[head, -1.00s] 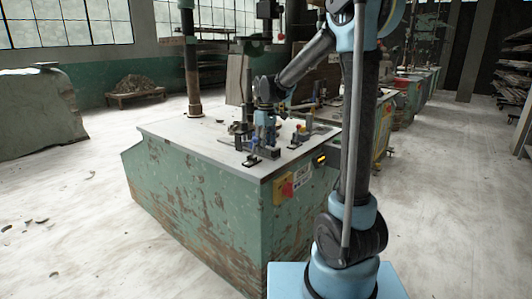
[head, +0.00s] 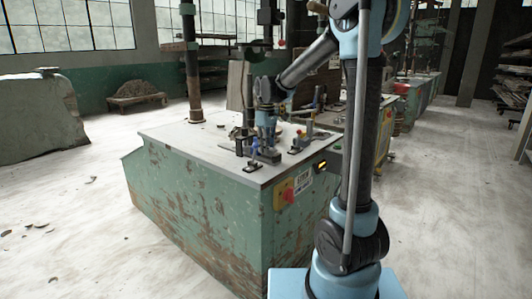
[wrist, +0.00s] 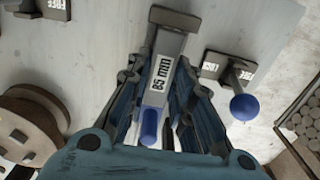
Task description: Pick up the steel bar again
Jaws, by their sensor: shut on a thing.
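In the wrist view, the steel bar (wrist: 161,75) is a grey bar with a dark cap at its upper end, a white label, and a blue lower end. It lies between the two fingers of my gripper (wrist: 157,118), which are shut on it. In the head view, my gripper (head: 267,141) points down over the front part of the bench top (head: 190,135). The bar cannot be made out there, and I cannot tell whether it touches the bench.
A small black stand with a blue ball (wrist: 244,107) is just right of the bar. Another labelled black piece (wrist: 50,9) is at upper left. Brown round discs (wrist: 27,125) lie at lower left, and a tray (wrist: 281,127) of round pieces at the right edge.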

